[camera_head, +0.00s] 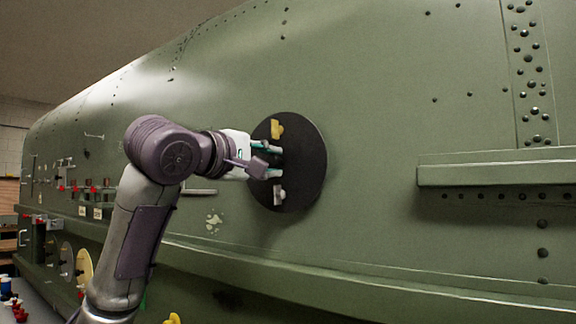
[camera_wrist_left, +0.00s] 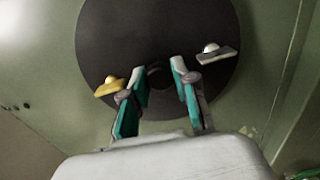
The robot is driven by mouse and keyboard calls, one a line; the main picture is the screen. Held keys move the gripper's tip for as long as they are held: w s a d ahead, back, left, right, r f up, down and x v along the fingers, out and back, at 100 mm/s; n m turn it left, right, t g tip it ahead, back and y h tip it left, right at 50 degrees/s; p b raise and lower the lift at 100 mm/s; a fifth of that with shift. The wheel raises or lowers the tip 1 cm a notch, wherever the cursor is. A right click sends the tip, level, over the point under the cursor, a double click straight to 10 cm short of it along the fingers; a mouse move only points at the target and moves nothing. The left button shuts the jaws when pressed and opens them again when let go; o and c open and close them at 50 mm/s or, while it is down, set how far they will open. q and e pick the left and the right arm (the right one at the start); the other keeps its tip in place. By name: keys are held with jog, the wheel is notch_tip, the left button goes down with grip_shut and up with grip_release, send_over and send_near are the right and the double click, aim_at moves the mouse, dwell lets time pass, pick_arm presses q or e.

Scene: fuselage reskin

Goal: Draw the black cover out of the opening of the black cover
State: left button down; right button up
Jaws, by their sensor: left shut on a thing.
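The black cover (camera_head: 306,150) is a round dark disc on the side of the green fuselage. It fills the upper middle of the left wrist view (camera_wrist_left: 160,30). My left gripper (camera_head: 272,161) reaches it from the left. In the left wrist view its two teal-edged fingers (camera_wrist_left: 160,78) stand either side of the cover's centre, shut on a small dark part there. A yellow latch (camera_head: 277,129) and a grey latch (camera_head: 279,195) sit at the cover's edge zone, on opposite sides of the gripper. The opening's rim is hidden behind the cover. My right gripper is out of view.
The green fuselage skin (camera_head: 380,200) surrounds the cover. A green ledge (camera_head: 500,170) juts out at the right. Red-tagged fittings (camera_head: 75,187) and several discs (camera_head: 83,268) show at the left. The skin between cover and ledge is clear.

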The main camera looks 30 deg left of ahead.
aim_at(269, 161)
pick_arm(q)
jog(key=shift+s, duration=0.15)
jog(key=shift+s+a+b, duration=0.1)
jog(key=shift+s+b, duration=0.4)
jog(key=shift+s, duration=1.05)
